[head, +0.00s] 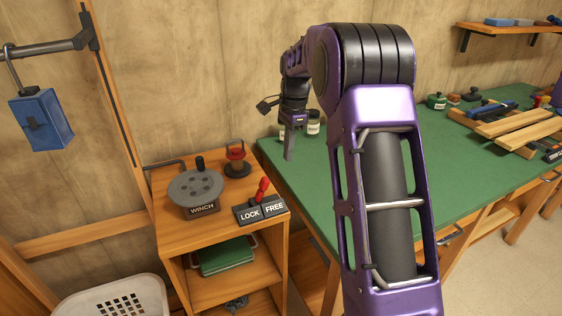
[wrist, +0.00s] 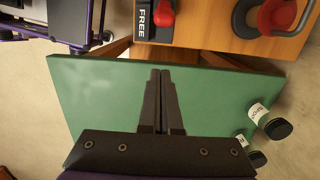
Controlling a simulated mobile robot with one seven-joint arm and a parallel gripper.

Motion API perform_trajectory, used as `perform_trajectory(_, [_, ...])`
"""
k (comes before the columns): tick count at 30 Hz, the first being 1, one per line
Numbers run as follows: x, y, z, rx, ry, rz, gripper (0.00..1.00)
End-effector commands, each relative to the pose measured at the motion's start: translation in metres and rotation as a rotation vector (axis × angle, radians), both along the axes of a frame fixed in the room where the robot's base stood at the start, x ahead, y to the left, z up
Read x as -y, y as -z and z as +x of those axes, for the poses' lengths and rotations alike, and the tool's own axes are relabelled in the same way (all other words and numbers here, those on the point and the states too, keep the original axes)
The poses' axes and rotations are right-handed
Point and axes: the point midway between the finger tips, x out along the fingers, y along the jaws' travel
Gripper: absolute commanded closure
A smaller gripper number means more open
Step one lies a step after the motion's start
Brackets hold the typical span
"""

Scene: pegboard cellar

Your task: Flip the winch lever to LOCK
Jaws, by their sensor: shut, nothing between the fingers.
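The winch lever (head: 262,188) has a red handle. It rises from a dark plate marked LOCK (head: 249,215) on the left and FREE (head: 274,207) on the right, and its handle tilts right, toward the FREE side. In the wrist view the red lever (wrist: 163,14) shows at the top edge beside the FREE label (wrist: 143,14); LOCK is out of that view. My gripper (head: 289,156) points down over the green bench near its left edge, beyond and right of the lever. Its fingers (wrist: 160,74) are together, empty and apart from the lever.
The winch drum (head: 195,188) and a red-topped spool (head: 237,162) share the wooden cabinet top with the lever. Jars (wrist: 270,122) stand on the green bench (wrist: 95,95) near my gripper. A blue padlock-like box (head: 41,119) hangs at left. A white basket (head: 118,300) stands below.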

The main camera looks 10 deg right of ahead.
Motion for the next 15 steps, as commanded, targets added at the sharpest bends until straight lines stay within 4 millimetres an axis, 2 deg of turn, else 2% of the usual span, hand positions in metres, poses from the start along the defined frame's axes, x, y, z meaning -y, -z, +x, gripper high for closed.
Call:
perform_trajectory(12, [-0.006,0.089,-0.002,-0.004,0.001,0.0,1.0])
perform_trajectory(13, [-0.007,0.094,-0.002,-0.003,0.001,0.0,1.0])
perform_trajectory(15, [-0.021,0.082,-0.004,0.003,-0.005,0.001,1.0])
